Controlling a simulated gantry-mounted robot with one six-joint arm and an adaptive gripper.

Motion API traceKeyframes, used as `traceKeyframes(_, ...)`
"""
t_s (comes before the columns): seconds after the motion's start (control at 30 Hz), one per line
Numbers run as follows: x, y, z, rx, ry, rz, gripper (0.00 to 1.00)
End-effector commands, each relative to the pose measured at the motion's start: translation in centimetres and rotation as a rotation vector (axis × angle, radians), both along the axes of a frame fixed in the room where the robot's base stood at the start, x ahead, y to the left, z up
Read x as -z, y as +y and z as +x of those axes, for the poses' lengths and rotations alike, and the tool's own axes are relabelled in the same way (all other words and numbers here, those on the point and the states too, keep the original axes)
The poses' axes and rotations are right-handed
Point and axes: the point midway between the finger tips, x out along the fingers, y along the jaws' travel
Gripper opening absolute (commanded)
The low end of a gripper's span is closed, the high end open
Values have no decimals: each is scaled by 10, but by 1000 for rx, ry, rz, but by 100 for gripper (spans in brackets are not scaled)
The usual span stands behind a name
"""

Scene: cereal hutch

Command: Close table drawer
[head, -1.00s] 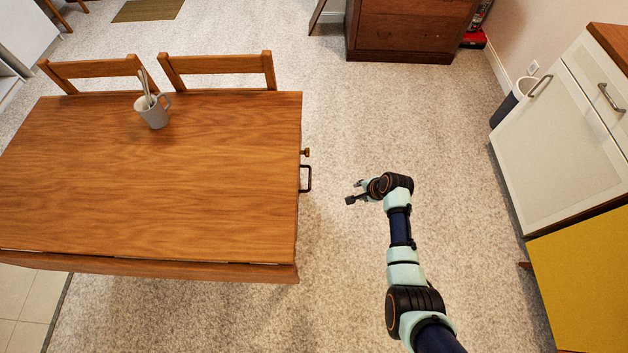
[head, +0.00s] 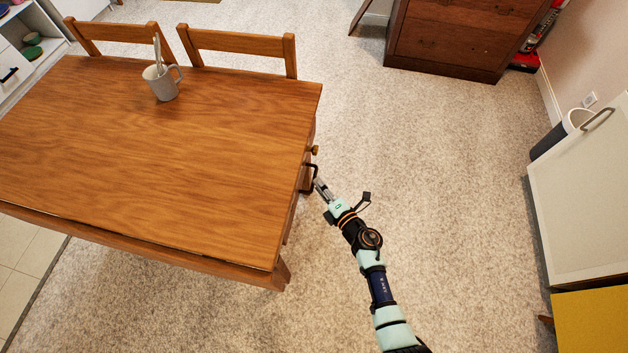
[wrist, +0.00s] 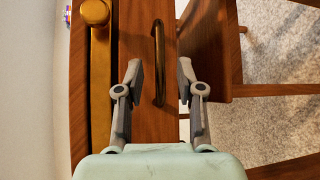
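The wooden table (head: 150,150) fills the left of the head view. My gripper (head: 320,186) is at the handle. Its two fingers (wrist: 161,78) are apart, one on each side of the handle in the wrist view. I cannot tell whether they touch it, or how far out the drawer is.
A grey mug (head: 162,84) holding utensils stands on the table. Two wooden chairs (head: 238,41) stand at its far side. A dark wooden cabinet (head: 450,40) is at the back, and a white cabinet (head: 585,190) at the right. The carpet between is clear.

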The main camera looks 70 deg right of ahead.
Motion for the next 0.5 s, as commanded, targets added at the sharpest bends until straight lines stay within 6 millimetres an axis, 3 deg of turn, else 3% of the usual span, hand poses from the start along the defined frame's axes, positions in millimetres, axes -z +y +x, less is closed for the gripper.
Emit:
traceKeyframes(0.2,7,-20,28,1,-2,1,37)
traceKeyframes(0.5,6,-23,32,3,-2,3,37)
